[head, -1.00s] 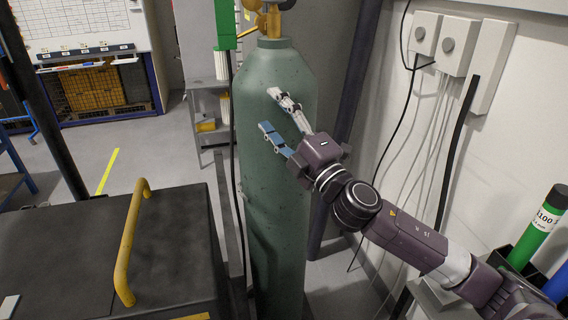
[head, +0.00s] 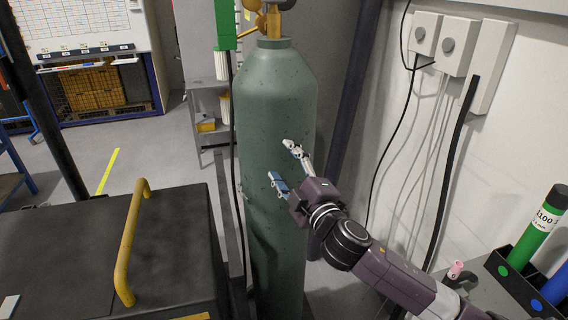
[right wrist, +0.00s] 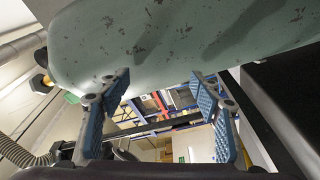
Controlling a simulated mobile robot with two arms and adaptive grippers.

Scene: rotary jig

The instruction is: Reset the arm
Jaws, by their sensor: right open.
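My right arm comes in from the lower right in the head view. Its gripper (head: 281,164) is open and empty, in front of the green gas cylinder (head: 272,90). In the right wrist view the two blue-padded fingers (right wrist: 158,108) stand apart with nothing between them. The cylinder (right wrist: 180,40) fills the top of that view, close to the fingers. I cannot tell whether they touch it. My left gripper is not in view.
A dark box with a yellow handle (head: 130,240) stands at the lower left. Wall sockets (head: 440,45) with hanging cables are at the right. A green tube (head: 538,228) stands in a dark holder at the right edge. Grey floor is free at the left back.

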